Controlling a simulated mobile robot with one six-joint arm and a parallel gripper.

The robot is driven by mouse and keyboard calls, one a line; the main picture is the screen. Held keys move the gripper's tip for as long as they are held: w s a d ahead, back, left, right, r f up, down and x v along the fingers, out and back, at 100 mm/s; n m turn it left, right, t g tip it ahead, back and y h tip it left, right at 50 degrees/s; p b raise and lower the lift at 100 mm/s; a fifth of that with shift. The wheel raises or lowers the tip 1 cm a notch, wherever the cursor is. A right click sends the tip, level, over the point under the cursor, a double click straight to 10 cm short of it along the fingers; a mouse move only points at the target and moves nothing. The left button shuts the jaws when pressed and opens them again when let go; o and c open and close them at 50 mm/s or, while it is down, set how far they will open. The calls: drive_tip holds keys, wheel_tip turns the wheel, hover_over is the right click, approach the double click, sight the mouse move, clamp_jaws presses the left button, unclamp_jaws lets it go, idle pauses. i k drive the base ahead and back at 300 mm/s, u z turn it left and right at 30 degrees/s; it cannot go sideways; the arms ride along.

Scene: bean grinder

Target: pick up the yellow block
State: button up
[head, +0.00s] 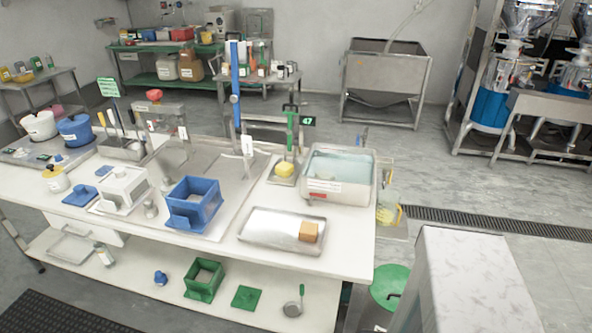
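A yellow block-like piece (284,170) sits on a small plate (280,181) near the back right of the white table (340,258), left of a clear bin. A second block, orange-tan (309,232), lies at the right side of a shallow metal tray (262,238) nearer the front edge. The yellow piece is the more clearly yellow of the two. Both rest apart from any gripper. My gripper is not seen in the head view.
A clear bin of bluish contents (340,176) stands at the table's back right. A blue open-fronted box (193,203) and a white box (124,188) stand left of the tray. A pale marbled block-shaped surface (470,285) fills the lower right. Grey floor (490,185) is open behind it.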

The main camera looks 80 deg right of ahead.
sight(284, 169)
drive_tip(key=z, duration=0.8)
drive_tip(key=i, duration=1)
drive_tip(key=z, duration=0.3)
